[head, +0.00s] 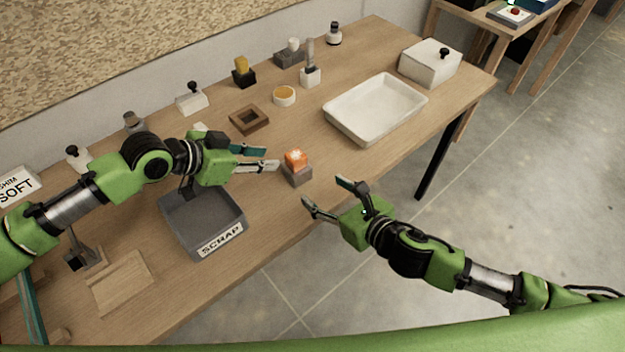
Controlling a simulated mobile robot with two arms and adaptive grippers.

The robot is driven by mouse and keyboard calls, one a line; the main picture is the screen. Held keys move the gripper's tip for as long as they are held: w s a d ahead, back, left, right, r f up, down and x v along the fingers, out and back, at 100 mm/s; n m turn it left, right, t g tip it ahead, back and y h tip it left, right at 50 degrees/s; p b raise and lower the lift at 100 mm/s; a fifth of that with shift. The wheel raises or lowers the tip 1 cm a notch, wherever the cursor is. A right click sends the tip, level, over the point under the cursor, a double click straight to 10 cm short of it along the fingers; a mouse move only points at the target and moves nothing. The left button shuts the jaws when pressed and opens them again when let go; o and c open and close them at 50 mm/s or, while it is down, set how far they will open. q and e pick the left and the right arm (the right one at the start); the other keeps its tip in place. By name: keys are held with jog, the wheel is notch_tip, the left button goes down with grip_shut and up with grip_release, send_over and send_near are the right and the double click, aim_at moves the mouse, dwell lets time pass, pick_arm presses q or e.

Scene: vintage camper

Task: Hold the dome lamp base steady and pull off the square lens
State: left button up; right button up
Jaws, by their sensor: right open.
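The dome lamp stands upright on the wooden table near its front edge. Its base (297,177) is a small grey block, and the square orange lens (295,158) sits on top of it. My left gripper (272,159) comes in from the left with its fingers apart and its tips just left of the lamp. Nothing shows between its fingers, and I cannot tell whether a tip touches the lamp. My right gripper (323,191) is open and empty, in front of and to the right of the lamp, pointing toward it, clear of it.
A grey SCRAP bin (168,213) is left of the lamp, below my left gripper. A white tray (341,132) lies behind right. A wooden square frame (262,126), a round orange-topped piece (284,97) and several small fixtures stand farther back. Bare table surrounds the lamp's right side.

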aim_at(290, 157)
jog(key=x, duration=1.2)
jog(key=shift+w, duration=0.25)
jog(key=c, duration=1.4)
pick_arm(q)
jog(key=o, duration=0.4)
pick_arm(e)
jog(key=shift+c, duration=0.2)
pick_arm(q)
jog(key=shift+o, duration=0.3)
jog(key=shift+w+d+m+g+y, duration=0.15)
jog(key=shift+w+d+g+y, duration=0.15)
jog(key=shift+w+d+y, duration=0.25)
jog(key=shift+w+d+m+g+y, duration=0.15)
jog(key=shift+w+d+g+y, duration=0.15)
jog(key=shift+w, duration=0.45)
jog(key=shift+w+d+f+g+y, duration=0.3)
jog(key=shift+w+d+f+g, duration=0.1)
jog(key=shift+d+f, duration=0.55)
jog(key=shift+w+d+f+g+y, duration=0.3)
jog(key=shift+d+f, duration=0.3)
jog(key=shift+f, duration=0.5)
jog(key=shift+w+d+f+g+y, duration=0.3)
jog(key=shift+w+d+f, duration=0.15)
jog(key=shift+d+f, duration=0.5)
pick_arm(e)
jog(key=shift+f, duration=0.1)
pick_arm(q)
jog(key=shift+a+f, duration=0.1)
jog(key=shift+a, duration=0.05)
